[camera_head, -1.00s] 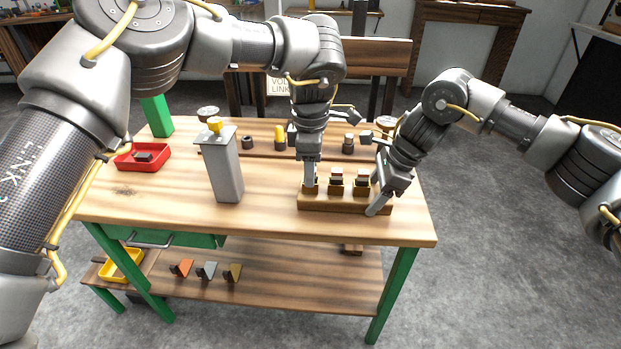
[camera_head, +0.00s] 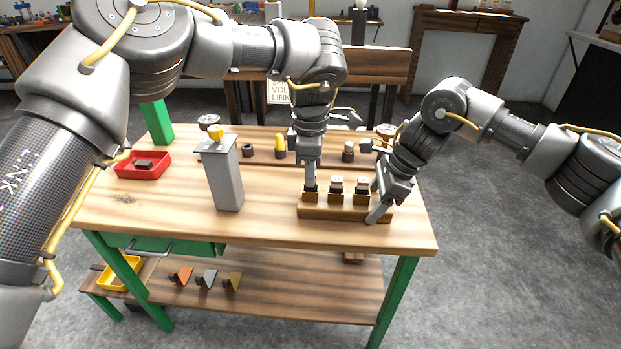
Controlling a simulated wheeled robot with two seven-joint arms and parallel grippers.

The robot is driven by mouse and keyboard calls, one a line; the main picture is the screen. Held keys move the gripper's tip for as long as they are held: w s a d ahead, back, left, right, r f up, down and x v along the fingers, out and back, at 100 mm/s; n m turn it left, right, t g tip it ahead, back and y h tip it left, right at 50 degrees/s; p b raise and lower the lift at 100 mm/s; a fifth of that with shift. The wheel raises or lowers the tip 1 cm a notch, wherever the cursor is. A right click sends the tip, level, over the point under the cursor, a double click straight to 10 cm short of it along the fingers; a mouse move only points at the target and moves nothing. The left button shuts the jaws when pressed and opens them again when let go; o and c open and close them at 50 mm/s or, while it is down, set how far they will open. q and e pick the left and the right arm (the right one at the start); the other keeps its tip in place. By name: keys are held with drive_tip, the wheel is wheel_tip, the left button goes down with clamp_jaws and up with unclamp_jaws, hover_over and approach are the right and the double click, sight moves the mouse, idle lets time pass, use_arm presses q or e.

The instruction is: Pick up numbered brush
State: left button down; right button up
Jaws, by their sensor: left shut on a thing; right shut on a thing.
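The middle brush (camera_head: 336,186) and the right brush (camera_head: 361,187) stand clear; any numbers are too small to read. My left gripper (camera_head: 311,186) points straight down and is shut on the left brush (camera_head: 311,193), which is partly hidden by the fingers and still at its holder. My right gripper (camera_head: 376,214) is shut on the right end of the wooden block, tilted down to the left.
A grey post (camera_head: 225,180) with a yellow top stands left of the block. A red tray (camera_head: 143,165) with a dark piece lies at the far left. Small parts stand along a rack at the back. The wooden table (camera_head: 270,228) is clear in front.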

use_arm(q)
wheel_tip(320, 180, up, 9)
drive_tip(key=shift+f, duration=0.1)
use_arm(e)
drive_tip(key=shift+f, duration=0.1)
idle(0.3)
use_arm(q)
drive_tip(key=shift+r, duration=2.3)
use_arm(e)
drive_tip(key=o, duration=1.4)
drive_tip(key=shift+c, duration=0.2)
